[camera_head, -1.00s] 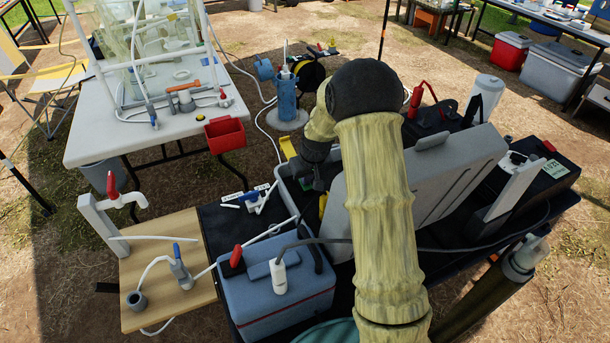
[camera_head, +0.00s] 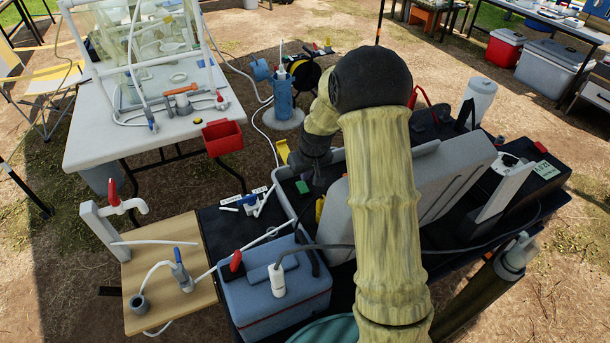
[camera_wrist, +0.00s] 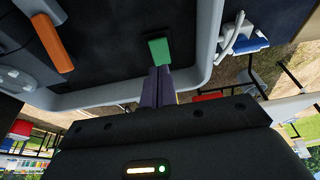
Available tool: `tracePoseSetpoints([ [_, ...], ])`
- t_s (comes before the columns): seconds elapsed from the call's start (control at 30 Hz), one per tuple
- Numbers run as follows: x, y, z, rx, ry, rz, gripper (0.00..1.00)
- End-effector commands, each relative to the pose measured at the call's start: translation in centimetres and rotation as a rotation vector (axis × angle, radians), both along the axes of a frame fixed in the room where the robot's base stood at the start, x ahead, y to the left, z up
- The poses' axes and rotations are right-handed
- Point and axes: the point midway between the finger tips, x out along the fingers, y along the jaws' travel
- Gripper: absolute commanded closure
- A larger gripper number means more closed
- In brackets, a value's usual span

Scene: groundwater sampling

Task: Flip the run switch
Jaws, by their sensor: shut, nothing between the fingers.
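A small green rocker-like piece, which looks like the run switch (camera_wrist: 159,50), stands out from a dark panel (camera_wrist: 110,70) inside a grey case (camera_wrist: 205,45). It also shows in the head view (camera_head: 302,187), in the case's left part. My gripper (camera_wrist: 160,72) is shut and empty. Its fingertips are at the near edge of the green piece; I cannot tell whether they touch it. In the head view my arm hides most of the gripper and part of the case.
An orange handle (camera_wrist: 52,40) sits on the same panel, left of my fingers. The raised grey lid (camera_head: 455,178) stands right of my arm. A blue cooler (camera_head: 260,300) with a black cable and white plug is in front.

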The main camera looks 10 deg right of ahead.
Motion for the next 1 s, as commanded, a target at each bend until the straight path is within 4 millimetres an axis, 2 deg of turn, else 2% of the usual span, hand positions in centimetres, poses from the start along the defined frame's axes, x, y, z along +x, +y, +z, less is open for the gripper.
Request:
tracePoseSetpoints([
  [0.3,-2.1,-0.6,5.7,-0.002,-0.005,-0.001,1.00],
  [0.47,-2.9,-0.7,7.6,-0.001,-0.003,-0.001,1.00],
  [0.63,-3.2,-0.7,8.1,-0.001,0.000,0.000,1.00],
  [1.0,-2.8,-0.7,7.8,0.001,-0.011,-0.002,1.00],
])
